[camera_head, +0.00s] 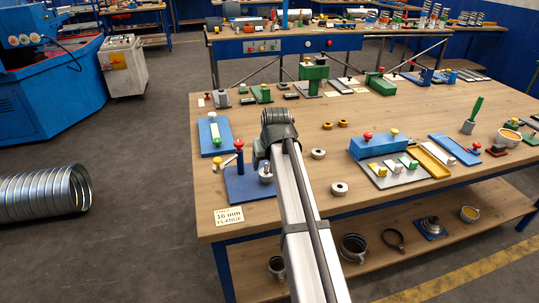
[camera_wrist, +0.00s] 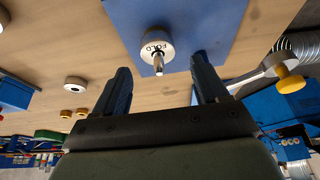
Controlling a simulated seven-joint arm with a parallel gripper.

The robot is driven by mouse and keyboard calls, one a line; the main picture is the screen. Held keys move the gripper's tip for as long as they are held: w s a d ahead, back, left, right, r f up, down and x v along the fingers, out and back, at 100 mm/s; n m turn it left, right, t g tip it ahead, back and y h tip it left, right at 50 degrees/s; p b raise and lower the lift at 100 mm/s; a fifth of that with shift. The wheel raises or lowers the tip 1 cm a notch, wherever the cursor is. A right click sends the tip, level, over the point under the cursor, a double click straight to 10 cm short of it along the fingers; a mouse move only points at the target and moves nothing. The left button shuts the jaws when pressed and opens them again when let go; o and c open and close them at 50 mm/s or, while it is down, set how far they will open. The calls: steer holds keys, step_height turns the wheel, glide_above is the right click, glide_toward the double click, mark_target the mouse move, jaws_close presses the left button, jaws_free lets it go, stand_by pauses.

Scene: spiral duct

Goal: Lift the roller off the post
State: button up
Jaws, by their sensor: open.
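The roller (camera_wrist: 155,42), a short pale metal cylinder marked "FOLD", sits around the post (camera_wrist: 159,66) in the wrist view. The post's tip sticks out of its face. The blue plate (camera_wrist: 200,20) lies behind it. In the head view the roller (camera_head: 265,174) stands near the right side of the blue plate (camera_head: 243,188), partly beside my arm. My gripper (camera_wrist: 161,65) is open and empty, its dark fingers to either side of the post tip and apart from the roller. In the head view my gripper is largely hidden by my wrist.
Loose rings (camera_head: 318,154) and (camera_head: 338,188) lie to the right. A blue fixture (camera_head: 214,135) is behind on the left, a grey tray (camera_head: 391,170) on the right. The front middle tabletop is clear.

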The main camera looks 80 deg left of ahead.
mark_target(265, 175)
steer(key=shift+x, duration=3.5)
steer(key=c, duration=1)
steer(key=o, duration=0.6)
steer(key=shift+s, duration=0.1)
steer(key=shift+c, duration=0.2)
steer(key=c, duration=0.6)
steer(key=shift+s+r, duration=0.1)
steer(key=shift+r, duration=2.9)
steer(key=shift+c, duration=0.2)
steer(key=shift+r, duration=0.1)
steer(key=shift+r, duration=0.7)
